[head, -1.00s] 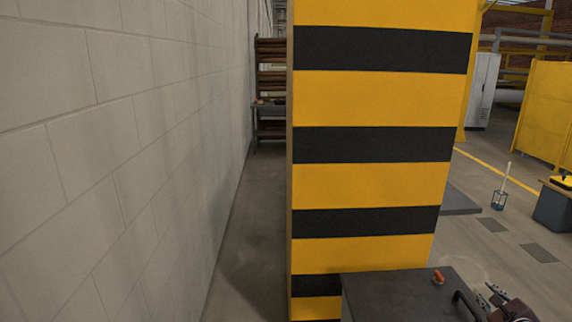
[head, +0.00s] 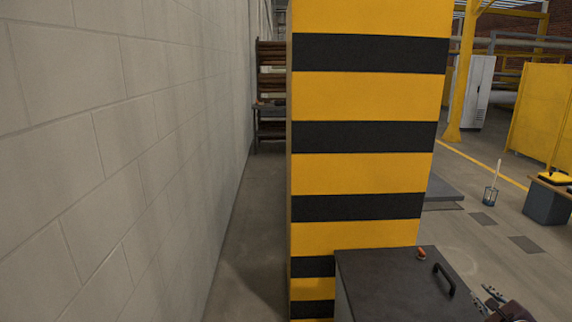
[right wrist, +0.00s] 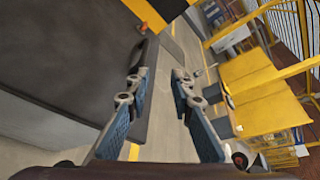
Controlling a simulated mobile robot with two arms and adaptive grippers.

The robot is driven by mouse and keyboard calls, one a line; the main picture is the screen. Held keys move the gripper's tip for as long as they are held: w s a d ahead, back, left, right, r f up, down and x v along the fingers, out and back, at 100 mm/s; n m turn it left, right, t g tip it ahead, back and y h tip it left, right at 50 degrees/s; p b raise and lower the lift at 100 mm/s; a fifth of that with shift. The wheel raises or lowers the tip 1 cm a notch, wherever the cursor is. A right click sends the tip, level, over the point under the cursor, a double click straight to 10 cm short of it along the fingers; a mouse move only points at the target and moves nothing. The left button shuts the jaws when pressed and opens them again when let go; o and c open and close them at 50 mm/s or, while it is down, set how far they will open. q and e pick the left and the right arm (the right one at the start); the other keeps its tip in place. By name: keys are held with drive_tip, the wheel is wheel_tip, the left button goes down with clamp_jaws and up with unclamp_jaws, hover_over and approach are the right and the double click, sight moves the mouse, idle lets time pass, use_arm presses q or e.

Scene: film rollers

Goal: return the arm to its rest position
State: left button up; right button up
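My right gripper (head: 492,300) shows at the bottom right of the head view, beside the dark cabinet top (head: 395,285). In the right wrist view its two blue-padded fingers (right wrist: 157,100) stand apart with nothing between them. The gripper is open and empty. My left gripper and arm are not in view.
A yellow-and-black striped pillar (head: 360,170) stands close ahead, behind the cabinet. A black handle (head: 444,280) and an orange knob (head: 421,253) are on the cabinet top. A grey block wall (head: 120,160) runs along the left. Open floor (head: 460,235) lies at the right.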

drive_tip(key=s+a+f+n+g+y, duration=0.25)
drive_tip(key=s+a+f+n, duration=0.35)
drive_tip(key=s+a+n, duration=0.4)
drive_tip(key=s+a+f+n+g+y, duration=0.1)
drive_tip(key=s+a+f+n+g, duration=0.2)
drive_tip(key=s+a+f+n, duration=0.7)
drive_tip(key=s+a+r+n+g, duration=0.3)
drive_tip(key=s+a+n, duration=0.4)
drive_tip(key=s, duration=0.4)
drive_tip(key=s+a+r+n+g, duration=0.2)
drive_tip(key=s+a+r+n, duration=0.15)
drive_tip(key=s+a, duration=0.65)
wheel_tip(320, 180, down, 29)
drive_tip(key=s+g+b, duration=0.1)
drive_tip(key=s+b, duration=0.1)
drive_tip(key=b, duration=0.2)
use_arm(q)
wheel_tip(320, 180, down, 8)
drive_tip(key=b, duration=0.3)
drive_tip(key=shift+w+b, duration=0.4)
use_arm(e)
drive_tip(key=s+d+f, duration=0.2)
drive_tip(key=s+f, duration=0.6)
drive_tip(key=f, duration=0.2)
drive_tip(key=s+d+f+n+g, duration=0.1)
drive_tip(key=s+d+f, duration=0.1)
drive_tip(key=s+f, duration=0.7)
wheel_tip(320, 180, down, 2)
drive_tip(key=shift+s+f, duration=0.15)
drive_tip(key=shift+s, duration=0.15)
